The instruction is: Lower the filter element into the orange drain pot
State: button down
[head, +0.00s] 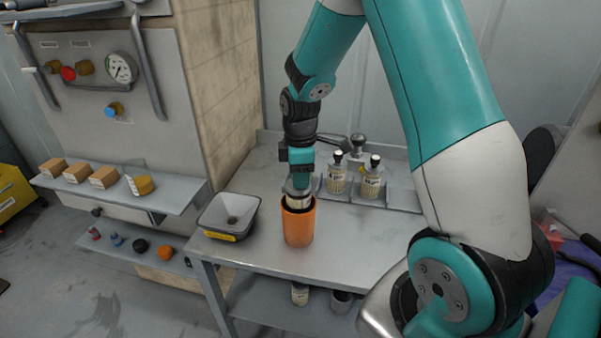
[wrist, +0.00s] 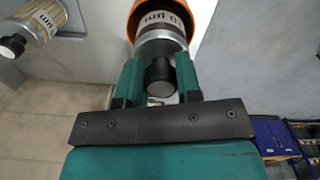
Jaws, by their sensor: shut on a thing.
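The orange drain pot (head: 299,228) stands upright on the grey table. The filter element (head: 297,201) is at the pot's mouth, its lower part hidden inside the rim and its metal top still above it. My gripper (head: 299,184) is directly over the pot. In the wrist view, my gripper (wrist: 159,80) has its teal fingers shut on the dark knob of the filter element (wrist: 160,42). The element's printed label shows beyond the knob, with the orange pot rim (wrist: 133,20) around it. How deep the element sits is hard to tell.
Two more filter elements (head: 337,176) (head: 372,180) stand in a grey holder behind the pot, to the right. A grey tray (head: 212,216) sits left of the pot. The table's front right surface (head: 355,245) is clear. A shelf with boxes (head: 78,173) is at left.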

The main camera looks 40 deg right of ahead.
jog(key=shift+f+b, duration=0.95)
jog(key=shift+f, duration=0.6)
jog(key=c, duration=0.7)
grip_release()
notch_tip(320, 180, up, 18)
jog(key=shift+f+b, duration=0.25)
jog(key=shift+b, duration=0.9)
